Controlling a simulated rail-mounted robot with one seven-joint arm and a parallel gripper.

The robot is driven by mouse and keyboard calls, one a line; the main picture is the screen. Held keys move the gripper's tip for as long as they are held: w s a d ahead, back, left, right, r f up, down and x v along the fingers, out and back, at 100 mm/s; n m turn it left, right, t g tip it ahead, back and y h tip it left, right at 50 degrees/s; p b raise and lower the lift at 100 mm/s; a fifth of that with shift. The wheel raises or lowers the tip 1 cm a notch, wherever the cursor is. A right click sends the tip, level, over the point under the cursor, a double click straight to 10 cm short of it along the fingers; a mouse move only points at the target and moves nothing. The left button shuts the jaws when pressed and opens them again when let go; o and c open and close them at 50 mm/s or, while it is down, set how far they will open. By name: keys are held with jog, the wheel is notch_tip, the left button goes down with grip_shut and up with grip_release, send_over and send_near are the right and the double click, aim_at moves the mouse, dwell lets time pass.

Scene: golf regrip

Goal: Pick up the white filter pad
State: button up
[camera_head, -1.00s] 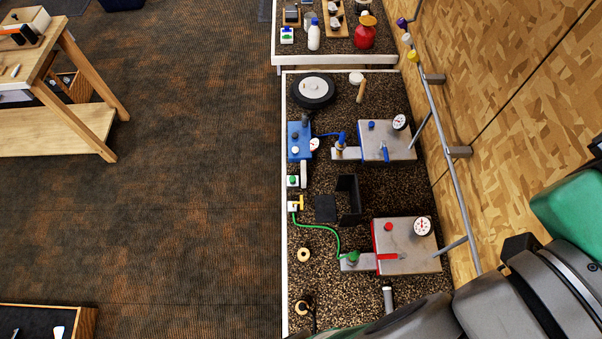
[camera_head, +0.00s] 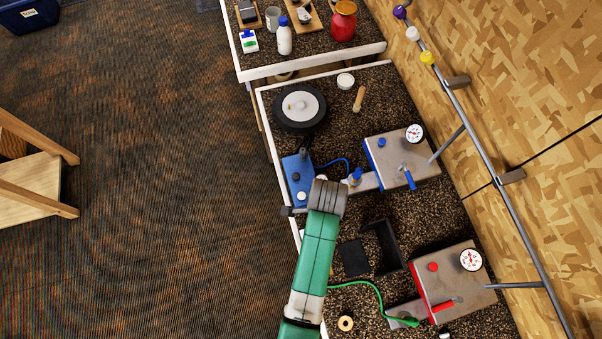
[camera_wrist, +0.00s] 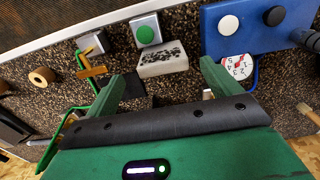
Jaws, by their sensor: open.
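In the wrist view, a white block with dark specks on its face (camera_wrist: 162,60), which looks like the white filter pad, lies on the speckled bench top (camera_wrist: 180,92). My gripper (camera_wrist: 165,74) is open, with its two green fingers spread on either side of and just short of the pad. Nothing is between the fingertips. In the head view my green arm (camera_head: 318,245) reaches over the bench's left edge and hides the pad and the fingertips.
A box with a green button (camera_wrist: 145,32) stands just beyond the pad. A blue unit (camera_wrist: 255,25) and a gauge (camera_wrist: 237,68) are close on the right. A black bracket (camera_head: 384,248) stands nearby.

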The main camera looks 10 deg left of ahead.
jog(key=shift+d+f, duration=0.15)
notch_tip(320, 180, down, 2)
jog(key=shift+s+d+f, duration=0.1)
jog(key=shift+s, duration=0.05)
jog(key=f, duration=0.5)
jog(key=shift+w+f, duration=0.1)
jog(key=shift+w, duration=0.2)
jog(key=c, duration=1)
